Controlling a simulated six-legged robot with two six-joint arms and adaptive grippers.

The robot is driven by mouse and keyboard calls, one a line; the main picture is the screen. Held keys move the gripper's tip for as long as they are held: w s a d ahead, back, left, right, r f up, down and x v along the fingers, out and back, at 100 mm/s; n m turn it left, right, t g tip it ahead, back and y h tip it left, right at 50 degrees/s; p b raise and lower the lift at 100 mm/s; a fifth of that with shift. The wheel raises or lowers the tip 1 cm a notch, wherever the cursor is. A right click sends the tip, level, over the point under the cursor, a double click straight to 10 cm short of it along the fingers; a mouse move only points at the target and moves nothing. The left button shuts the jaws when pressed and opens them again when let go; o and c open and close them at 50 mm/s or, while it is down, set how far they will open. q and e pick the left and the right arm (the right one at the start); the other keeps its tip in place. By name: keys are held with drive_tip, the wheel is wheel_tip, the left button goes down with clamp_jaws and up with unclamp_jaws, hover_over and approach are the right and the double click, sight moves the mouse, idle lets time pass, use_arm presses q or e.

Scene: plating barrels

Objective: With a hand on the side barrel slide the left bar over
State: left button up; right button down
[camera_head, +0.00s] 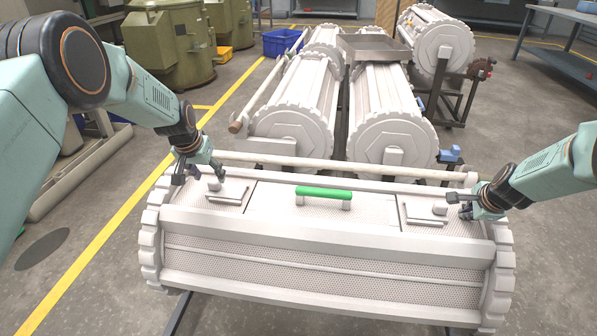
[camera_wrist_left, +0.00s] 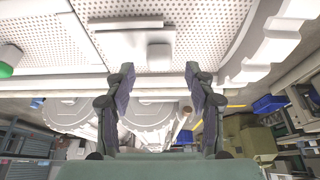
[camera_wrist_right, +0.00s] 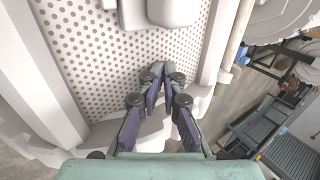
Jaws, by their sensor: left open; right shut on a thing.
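The white perforated side barrel (camera_head: 330,266) lies across the front of the head view. The left bar (camera_head: 226,195), a flat plate with a round knob (camera_head: 214,184), sits on its lid; it also shows in the left wrist view (camera_wrist_left: 125,25). My left gripper (camera_head: 198,174) is open and empty, just behind the knob (camera_wrist_left: 160,57), with its fingers spread to either side of it and apart from it. My right gripper (camera_head: 463,204) is shut at the barrel's right end; its fingers (camera_wrist_right: 165,72) converge over the barrel's edge, and the exact contact is hidden.
A green handle (camera_head: 323,192) stands mid-lid, and a second bar (camera_head: 422,213) lies right of it, close to my right gripper. A long pale rod (camera_head: 340,165) runs behind the barrel. More barrels (camera_head: 390,110) with a metal tray (camera_head: 374,47) stand behind.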

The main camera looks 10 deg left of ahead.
sight(213, 181)
use_arm(q)
drive_tip(key=shift+x, duration=1.65)
drive_tip(key=shift+c, duration=0.2)
clamp_jaws()
drive_tip(key=shift+d, duration=0.1)
